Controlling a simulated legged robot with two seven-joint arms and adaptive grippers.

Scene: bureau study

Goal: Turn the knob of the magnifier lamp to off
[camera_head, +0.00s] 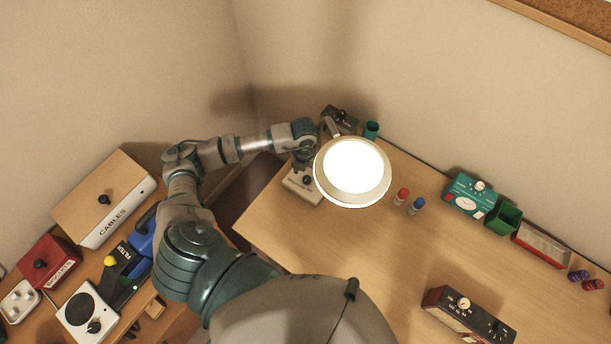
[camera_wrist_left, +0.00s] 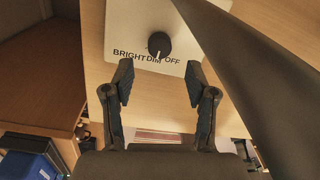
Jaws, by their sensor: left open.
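The magnifier lamp's round, lit head (camera_head: 352,172) hangs over the desk's left part. Its pale base (camera_head: 296,190) stands below, at the desk's left corner, with a black knob (camera_head: 307,180) on it. In the left wrist view the knob (camera_wrist_left: 157,45) sits above the words BRIGHT, DIM and OFF; its white mark points at about DIM. My left gripper (camera_wrist_left: 160,80) is open and empty, its fingertips on either side of and just short of the knob, apart from it. In the head view this gripper (camera_head: 304,160) is small, close above the base. My right gripper is not in view.
A dark bar (camera_wrist_left: 260,70) crosses the left wrist view close on the right. Behind the lamp are a dark box (camera_head: 340,119) and a teal cup (camera_head: 372,130). Red (camera_head: 402,196) and blue (camera_head: 417,206) bottles stand right of it. The desk's middle (camera_head: 370,250) is clear.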

